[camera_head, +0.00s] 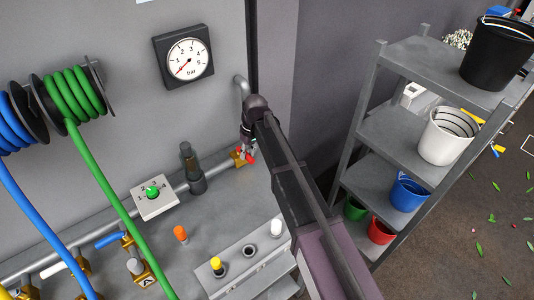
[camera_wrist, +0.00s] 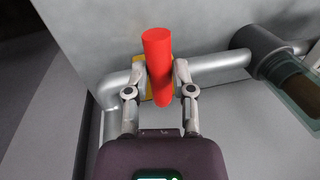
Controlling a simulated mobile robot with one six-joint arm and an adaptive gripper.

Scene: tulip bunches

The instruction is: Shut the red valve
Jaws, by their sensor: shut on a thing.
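The red valve handle (camera_wrist: 158,62) is a thick red bar on a brass body (camera_wrist: 149,90), set in a grey pipe. In the wrist view the bar lies crosswise to the pipe. My gripper (camera_wrist: 161,76) has one finger on each side of the bar and is shut on it. In the head view my gripper (camera_head: 247,138) reaches down at the pipe's right end. Only a small red part of the handle (camera_head: 251,157) shows there, and my arm hides some of the area.
A pressure gauge (camera_head: 184,56) hangs on the wall, its needle toward the lower left. A glass-bodied fitting (camera_head: 191,167) stands in the pipe left of the valve. Green (camera_head: 104,185) and blue (camera_head: 30,205) hoses hang left. A shelf (camera_head: 385,130) with buckets stands right.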

